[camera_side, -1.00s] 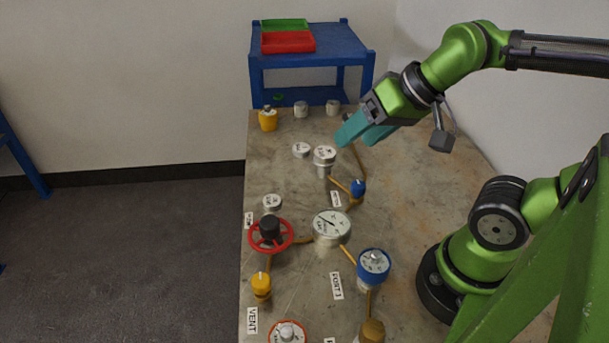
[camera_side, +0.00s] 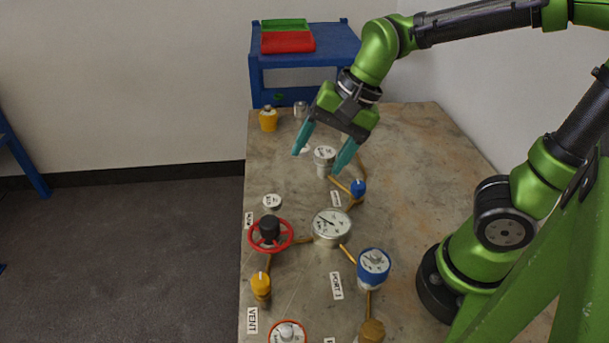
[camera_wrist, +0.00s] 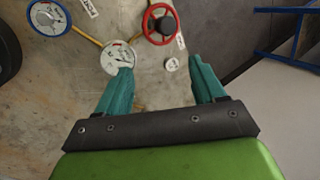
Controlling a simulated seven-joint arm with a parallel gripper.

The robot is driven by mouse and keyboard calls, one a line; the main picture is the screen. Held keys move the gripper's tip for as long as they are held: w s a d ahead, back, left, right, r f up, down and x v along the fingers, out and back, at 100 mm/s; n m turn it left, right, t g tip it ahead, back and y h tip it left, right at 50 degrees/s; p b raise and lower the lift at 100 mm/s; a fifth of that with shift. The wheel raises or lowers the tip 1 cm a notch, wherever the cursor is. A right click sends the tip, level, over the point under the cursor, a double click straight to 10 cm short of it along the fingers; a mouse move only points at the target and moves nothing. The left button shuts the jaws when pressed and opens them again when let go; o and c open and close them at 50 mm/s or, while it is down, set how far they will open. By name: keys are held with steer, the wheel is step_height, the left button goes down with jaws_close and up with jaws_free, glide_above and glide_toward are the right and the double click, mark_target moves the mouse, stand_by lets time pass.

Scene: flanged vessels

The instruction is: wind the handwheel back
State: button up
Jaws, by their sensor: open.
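The red handwheel (camera_side: 270,236) with a black hub stands at the left side of the bench, left of a large round gauge (camera_side: 332,226). In the wrist view the handwheel (camera_wrist: 160,24) is at the top, above and between my fingers. My gripper (camera_side: 320,160) is open and empty, its teal fingers pointing down over the far part of the bench, beyond the handwheel and well apart from it. The gripper also shows in the wrist view (camera_wrist: 164,76), its fingers spread wide. One finger partly covers the rim of the large gauge there.
A yellow knob valve (camera_side: 261,286) is in front of the handwheel, and a blue-rimmed gauge (camera_side: 373,268) to its right. A small white-faced gauge (camera_side: 272,202) is just behind it. A blue shelf (camera_side: 300,60) with red and green trays stands behind the bench.

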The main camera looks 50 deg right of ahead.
steer(key=w+a+f+m+g, duration=0.1)
steer(key=w+m, duration=0.1)
steer(key=m, duration=1.1)
glide_toward(271, 221)
steer(key=x, duration=0.9)
steer(key=shift+w+f, duration=0.1)
steer(key=shift+f, duration=0.2)
steer(key=shift+c, duration=0.3)
steer(key=c, duration=1)
